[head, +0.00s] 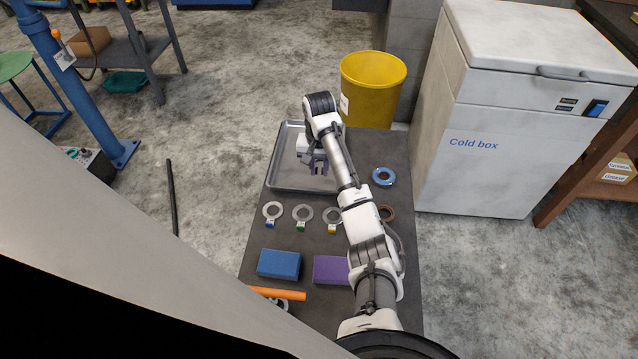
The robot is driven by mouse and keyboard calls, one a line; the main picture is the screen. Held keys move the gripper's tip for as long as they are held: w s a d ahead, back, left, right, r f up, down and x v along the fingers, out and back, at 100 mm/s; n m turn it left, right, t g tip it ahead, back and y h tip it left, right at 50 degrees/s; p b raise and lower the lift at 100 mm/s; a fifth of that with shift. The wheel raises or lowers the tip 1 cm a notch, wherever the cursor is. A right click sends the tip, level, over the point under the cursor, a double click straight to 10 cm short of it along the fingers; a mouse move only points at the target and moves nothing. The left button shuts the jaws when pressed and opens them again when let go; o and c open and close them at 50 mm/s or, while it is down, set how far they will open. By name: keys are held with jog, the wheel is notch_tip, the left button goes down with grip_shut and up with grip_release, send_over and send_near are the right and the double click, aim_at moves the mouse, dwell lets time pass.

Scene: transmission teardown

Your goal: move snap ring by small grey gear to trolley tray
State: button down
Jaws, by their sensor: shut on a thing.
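The trolley tray (284,178) is a shallow silver metal tray at the far left end of the dark trolley top. My gripper (318,172) is over the tray, pointing down. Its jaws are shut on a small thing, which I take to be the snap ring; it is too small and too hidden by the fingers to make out. How high it hangs above the tray floor I cannot tell. I cannot pick out a small grey gear; my arm covers part of the trolley top.
Three grey rings with blue (272,210), green (302,213) and yellow (332,215) tags lie before the tray. A yellow bin (373,90) stands behind.

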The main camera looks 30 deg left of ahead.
jog(key=shift+f, duration=2.7)
jog(key=shift+f, duration=0.1)
jog(key=c, duration=1.3)
grip_release()
jog(key=shift+o, duration=0.2)
notch_tip(320, 180, up, 12)
jog(key=p, duration=0.2)
